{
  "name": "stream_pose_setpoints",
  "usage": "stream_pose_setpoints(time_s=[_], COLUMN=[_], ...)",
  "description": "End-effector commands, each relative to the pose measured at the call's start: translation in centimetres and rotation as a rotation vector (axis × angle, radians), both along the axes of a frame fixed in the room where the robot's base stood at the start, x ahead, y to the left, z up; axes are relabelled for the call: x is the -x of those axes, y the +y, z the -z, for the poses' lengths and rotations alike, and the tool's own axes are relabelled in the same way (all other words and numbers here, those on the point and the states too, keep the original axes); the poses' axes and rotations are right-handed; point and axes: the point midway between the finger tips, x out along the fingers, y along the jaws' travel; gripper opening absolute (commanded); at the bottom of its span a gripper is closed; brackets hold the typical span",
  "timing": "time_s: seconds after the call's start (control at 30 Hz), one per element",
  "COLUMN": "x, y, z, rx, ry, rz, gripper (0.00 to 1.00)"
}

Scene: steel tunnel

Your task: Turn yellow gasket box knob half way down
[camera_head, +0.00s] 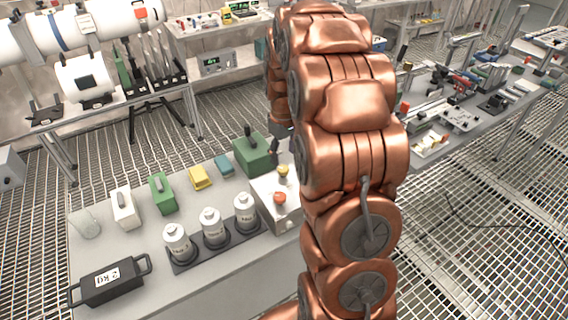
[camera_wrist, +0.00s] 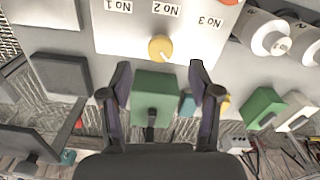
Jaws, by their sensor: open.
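The yellow knob (camera_head: 283,171) stands on a white box (camera_head: 262,187) at the table's right end. In the wrist view the yellow knob (camera_wrist: 160,47) sits on the white panel (camera_wrist: 125,38) by an upside-down "No 2" label, with a short white pointer mark. My gripper (camera_wrist: 160,78) is open and empty; its fingertips spread to either side, just below the knob in the picture, not touching it. In the head view my arm hides most of the gripper (camera_head: 273,148) and part of the box. An orange-red knob (camera_head: 280,198) sits on the same box.
A green box (camera_head: 252,154) stands right behind the white box and shows between my fingers in the wrist view (camera_wrist: 157,88). Several white canisters (camera_head: 213,227) stand in a dark tray to the left. A black 2 kg weight (camera_head: 110,284) lies at front left.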

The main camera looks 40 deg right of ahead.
Motion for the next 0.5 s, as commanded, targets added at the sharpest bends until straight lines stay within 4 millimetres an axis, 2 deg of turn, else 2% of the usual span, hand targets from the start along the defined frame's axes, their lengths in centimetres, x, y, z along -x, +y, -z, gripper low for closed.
stream_pose_setpoints(time_s=[0.2, 0.5], x=[0.2, 0.0], y=[0.1, 0.0], z=[3.1, 5.2], rx=[-0.004, -0.001], ry=[0.008, 0.001], rz=[0.001, 0.0], gripper=[0.62, 0.62])
